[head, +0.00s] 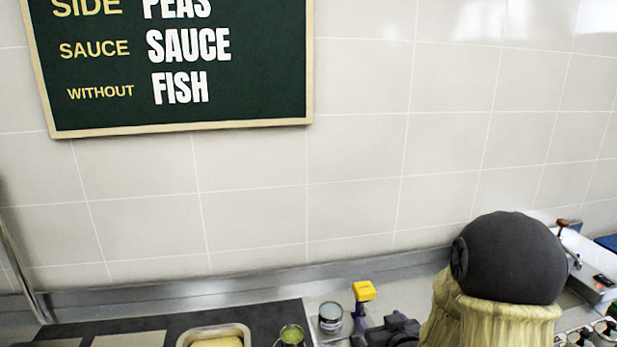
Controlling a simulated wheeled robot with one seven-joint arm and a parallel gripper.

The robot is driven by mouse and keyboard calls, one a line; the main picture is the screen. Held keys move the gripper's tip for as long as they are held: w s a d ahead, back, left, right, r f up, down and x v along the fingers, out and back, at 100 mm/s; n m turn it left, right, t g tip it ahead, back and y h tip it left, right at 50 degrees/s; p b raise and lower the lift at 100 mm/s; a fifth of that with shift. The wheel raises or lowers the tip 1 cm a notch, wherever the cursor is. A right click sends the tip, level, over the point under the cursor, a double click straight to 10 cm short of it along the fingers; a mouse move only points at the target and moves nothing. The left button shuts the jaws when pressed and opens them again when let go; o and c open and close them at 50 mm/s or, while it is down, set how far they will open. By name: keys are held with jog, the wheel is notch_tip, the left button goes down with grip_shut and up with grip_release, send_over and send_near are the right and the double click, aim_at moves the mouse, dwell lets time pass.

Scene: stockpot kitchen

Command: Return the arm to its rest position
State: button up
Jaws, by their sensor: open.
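My arm shows at the lower right, with a dark grey rounded joint above a straw-coloured sleeve. My gripper (384,322) is at the bottom edge, left of the sleeve, as a dark grey body beside a blue part with a yellow tip. It is open, and I see nothing held in it. Its lower part is cut off by the picture's edge, and one finger is hard to make out.
A grey-labelled can (331,318) stands just left of the gripper. A green-filled cup (291,336) and a metal pan with yellow food (214,334) are further left. A white appliance (592,272) is at the right. A menu board (180,120) hangs on the tiled wall.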

jog(key=s+a+r+m+g+h+p, duration=0.1)
jog(key=s+r+g+p, duration=0.2)
jog(key=s, duration=0.6)
jog(key=s+a+r+m+g+p, duration=0.1)
jog(key=s+r+g+p, duration=0.2)
jog(key=s+g, duration=0.4)
jog(key=s+p, duration=0.1)
jog(key=s, duration=0.2)
jog(key=shift+r+g+h, duration=0.35)
jog(key=shift+g+h, duration=0.05)
